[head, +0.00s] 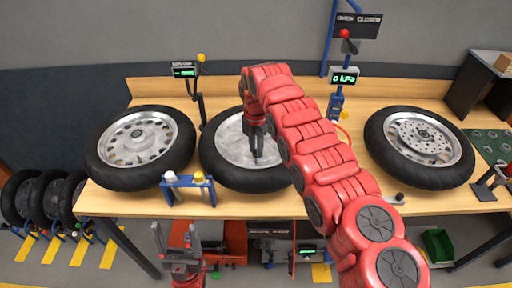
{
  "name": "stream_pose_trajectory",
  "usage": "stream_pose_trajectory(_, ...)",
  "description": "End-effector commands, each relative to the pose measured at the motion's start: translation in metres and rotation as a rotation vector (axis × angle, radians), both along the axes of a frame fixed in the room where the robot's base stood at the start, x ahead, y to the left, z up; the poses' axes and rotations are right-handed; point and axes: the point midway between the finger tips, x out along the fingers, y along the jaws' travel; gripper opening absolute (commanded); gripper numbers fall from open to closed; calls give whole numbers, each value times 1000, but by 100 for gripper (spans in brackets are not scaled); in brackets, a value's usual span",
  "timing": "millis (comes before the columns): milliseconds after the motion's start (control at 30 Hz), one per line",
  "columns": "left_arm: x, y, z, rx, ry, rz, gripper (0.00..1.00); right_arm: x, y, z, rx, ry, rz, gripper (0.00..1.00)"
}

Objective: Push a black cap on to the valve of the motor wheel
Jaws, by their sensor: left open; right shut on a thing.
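Three wheels with black tyres lie flat on the wooden bench. The middle wheel (228,146) has a plain silver disc, like a motor wheel. My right arm reaches in from the lower right and covers its right part. My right gripper (255,153) points down over this disc and is shut on a small dark thing, apparently the black cap, hard to tell from the dark fingers. I cannot see the valve or whether the cap touches it. My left gripper (178,236) is open and empty, low in front of the bench.
A spoked wheel (140,146) lies left, a wheel with a brake disc (420,140) right. A blue stand (188,185) with a white and a yellow knob is at the front edge. Gauge posts with displays (184,71) (344,76) stand behind. More tyres (45,197) stand on the floor.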

Motion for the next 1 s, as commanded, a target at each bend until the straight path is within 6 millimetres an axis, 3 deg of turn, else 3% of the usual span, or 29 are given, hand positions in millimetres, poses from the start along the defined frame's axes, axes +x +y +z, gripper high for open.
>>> stream_pose_trajectory(900, 0, 0, -10, 0, 0, 0, 75, 0, 0, -15, 0, 0, 0, 0)
stream_pose_trajectory(933, 0, 0, -10, 0, 0, 0, 75, 0, 0, -15, 0, 0, 0, 27)
stream_pose_trajectory(1000, 0, 0, -10, 0, 0, 0, 75, 0, 0, -14, 0, 0, 0, 40)
